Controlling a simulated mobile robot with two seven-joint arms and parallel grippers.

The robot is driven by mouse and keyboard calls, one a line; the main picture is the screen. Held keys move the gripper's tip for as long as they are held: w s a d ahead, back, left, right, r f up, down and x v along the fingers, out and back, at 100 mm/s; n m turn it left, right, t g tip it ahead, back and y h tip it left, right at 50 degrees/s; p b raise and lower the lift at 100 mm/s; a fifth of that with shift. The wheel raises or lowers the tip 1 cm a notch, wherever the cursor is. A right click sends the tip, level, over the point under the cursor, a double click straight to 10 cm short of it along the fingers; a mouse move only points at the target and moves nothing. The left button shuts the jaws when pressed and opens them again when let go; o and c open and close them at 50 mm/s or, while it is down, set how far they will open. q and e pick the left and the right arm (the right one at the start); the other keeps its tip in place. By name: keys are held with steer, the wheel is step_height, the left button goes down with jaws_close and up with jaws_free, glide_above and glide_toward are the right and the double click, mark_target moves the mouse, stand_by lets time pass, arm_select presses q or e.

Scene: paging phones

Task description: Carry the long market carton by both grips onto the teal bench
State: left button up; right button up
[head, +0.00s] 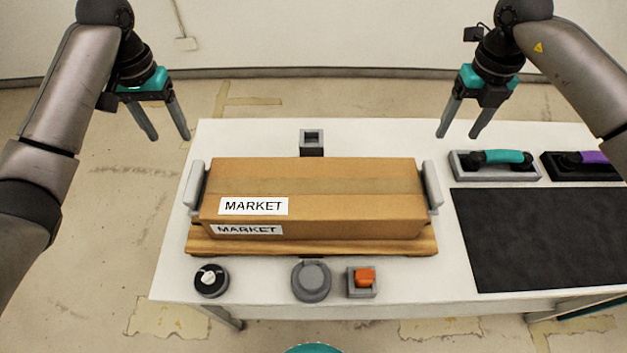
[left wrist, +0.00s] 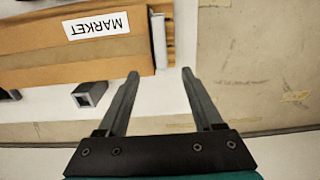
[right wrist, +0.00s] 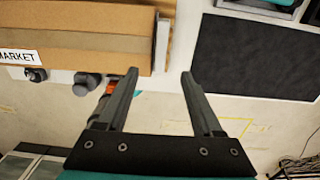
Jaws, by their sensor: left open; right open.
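The long brown market carton (head: 315,190) lies on a wooden board (head: 320,247) on a white table. It has a pale grey grip at each end, the left grip (head: 194,186) and the right grip (head: 432,185). My left gripper (head: 169,136) is open and empty, above and beyond the left grip; the left wrist view shows that grip (left wrist: 159,42) ahead of its fingers. My right gripper (head: 457,135) is open and empty, above and beyond the right grip, which also shows in the right wrist view (right wrist: 162,45). I cannot make out the teal bench for certain.
A square grey socket (head: 312,142) stands behind the carton. A black knob (head: 211,280), a grey round knob (head: 311,281) and an orange switch (head: 364,278) stand in front. At right are a teal-handled tool (head: 495,164), a purple-handled tool (head: 585,165) and a dark mat (head: 540,238).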

mark_target(193, 178)
arm_select(q)
steer(key=f, duration=1.5)
steer(key=shift+s, duration=0.25)
arm_select(e)
steer(key=f, duration=1.5)
steer(key=shift+s+d, duration=0.1)
steer(key=shift+s, duration=0.15)
arm_select(q)
jaws_close()
arm_select(e)
jaws_close()
arm_select(q)
steer(key=shift+w, duration=0.1)
arm_select(e)
steer(key=shift+w+r, duration=0.1)
